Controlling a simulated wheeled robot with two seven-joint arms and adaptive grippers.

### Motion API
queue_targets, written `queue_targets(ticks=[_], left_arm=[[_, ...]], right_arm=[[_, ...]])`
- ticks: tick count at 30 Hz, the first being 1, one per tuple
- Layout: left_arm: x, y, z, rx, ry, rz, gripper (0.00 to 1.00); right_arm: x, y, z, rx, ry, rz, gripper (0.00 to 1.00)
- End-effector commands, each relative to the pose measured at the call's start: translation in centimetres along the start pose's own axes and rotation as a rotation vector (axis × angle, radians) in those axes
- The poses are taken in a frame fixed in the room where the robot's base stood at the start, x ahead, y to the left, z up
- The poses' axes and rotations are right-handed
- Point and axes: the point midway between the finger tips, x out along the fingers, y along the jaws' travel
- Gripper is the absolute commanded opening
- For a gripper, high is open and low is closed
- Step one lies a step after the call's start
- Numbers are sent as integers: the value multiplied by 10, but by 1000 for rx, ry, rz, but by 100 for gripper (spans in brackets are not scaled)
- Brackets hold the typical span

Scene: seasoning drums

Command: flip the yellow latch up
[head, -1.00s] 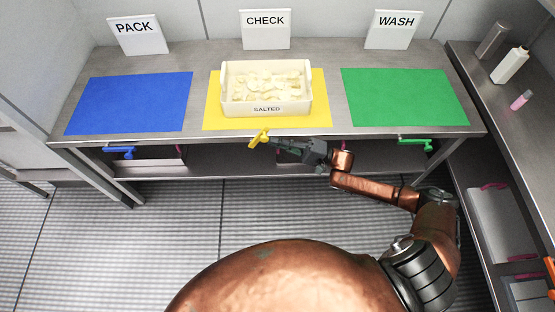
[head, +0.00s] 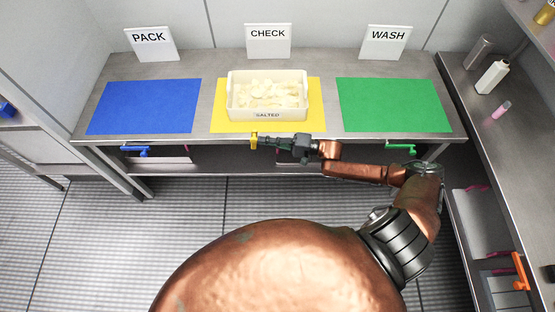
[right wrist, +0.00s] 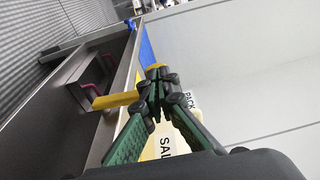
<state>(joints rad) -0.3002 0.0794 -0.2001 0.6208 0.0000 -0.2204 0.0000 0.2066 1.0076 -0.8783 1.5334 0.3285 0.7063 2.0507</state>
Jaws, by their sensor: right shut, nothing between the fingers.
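The yellow latch (head: 254,141) sits at the front edge of the table, below the yellow mat. In the right wrist view its yellow bar (right wrist: 115,101) sticks out to the left, beside and partly behind my fingers. My right gripper (head: 266,141) is shut and empty, with its fingertips right at the latch. In the right wrist view the closed fingers (right wrist: 156,92) overlap the latch, so I cannot tell whether they touch it. My left gripper is out of view.
A white bin marked SALTED (head: 268,96) stands on the yellow mat (head: 218,118) above the latch. A blue latch (head: 136,151) is left along the edge, a green latch (head: 400,148) right. A side counter (head: 470,115) with bottles stands at the right.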

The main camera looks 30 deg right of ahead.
Motion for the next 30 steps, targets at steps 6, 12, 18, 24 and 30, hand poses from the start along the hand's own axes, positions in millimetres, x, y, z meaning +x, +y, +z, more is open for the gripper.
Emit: queue_targets(ticks=[6, 12, 18, 24, 30], left_arm=[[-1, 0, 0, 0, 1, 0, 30], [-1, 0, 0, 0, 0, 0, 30], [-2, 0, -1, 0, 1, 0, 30], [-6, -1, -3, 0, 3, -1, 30], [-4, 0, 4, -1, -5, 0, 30]], right_arm=[[0, -1, 0, 0, 1, -2, 0], [0, -1, 0, -1, 1, -2, 0], [-5, -1, -2, -1, 2, 0, 0], [-38, -3, -7, -2, 7, 3, 0], [-82, -6, -6, 1, 3, 4, 0]])
